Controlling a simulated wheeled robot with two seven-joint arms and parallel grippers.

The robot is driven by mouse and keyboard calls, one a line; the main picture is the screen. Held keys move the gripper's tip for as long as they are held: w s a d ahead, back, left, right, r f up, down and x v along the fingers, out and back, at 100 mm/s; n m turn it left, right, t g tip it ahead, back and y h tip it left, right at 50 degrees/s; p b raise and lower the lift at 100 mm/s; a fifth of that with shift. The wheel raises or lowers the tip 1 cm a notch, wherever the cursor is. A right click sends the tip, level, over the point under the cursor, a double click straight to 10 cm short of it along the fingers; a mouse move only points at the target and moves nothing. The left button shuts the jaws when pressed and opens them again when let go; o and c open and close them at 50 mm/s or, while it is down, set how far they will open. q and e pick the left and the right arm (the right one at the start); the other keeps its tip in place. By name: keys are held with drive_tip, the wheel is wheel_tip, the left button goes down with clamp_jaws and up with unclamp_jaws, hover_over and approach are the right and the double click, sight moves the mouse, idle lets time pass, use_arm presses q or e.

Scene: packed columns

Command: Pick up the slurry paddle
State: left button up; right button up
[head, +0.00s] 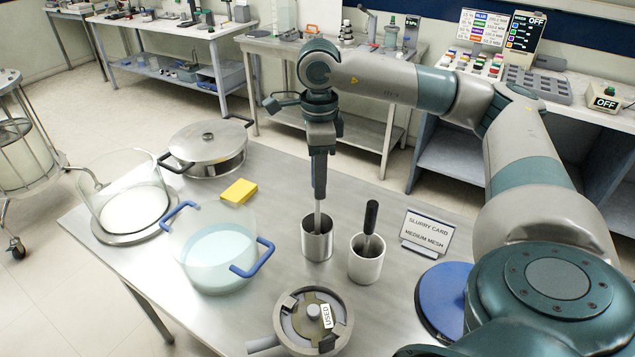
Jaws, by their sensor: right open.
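A tool with a dark blue-grey handle (319,182) and a thin pale shaft stands in a steel cup (317,243) on the table. A second tool with a black handle (371,215) leans in a lighter cup (366,266) just to the right. I cannot tell for sure which is the slurry paddle. My right gripper (320,160) points down at the top of the first tool's handle. Its jaws are open, and whether they touch the handle is hard to see. My left gripper is not in view.
A glass pot with blue handles (218,250), a yellow block (239,191), a lidded steel pot (208,150) and a glass vessel (130,205) stand left. A round device (313,318) is in front.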

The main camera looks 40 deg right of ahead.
clamp_jaws()
drive_tip(key=shift+r, duration=0.1)
drive_tip(key=shift+w+r+b, duration=0.1)
drive_tip(key=shift+r+b, duration=0.3)
drive_tip(key=shift+r, duration=0.4)
wheel_tip(320, 180, up, 5)
drive_tip(key=shift+r+b, duration=0.2)
drive_tip(key=shift+b, duration=0.65)
wheel_tip(320, 180, up, 11)
drive_tip(key=p, duration=0.2)
drive_tip(key=shift+p, duration=0.3)
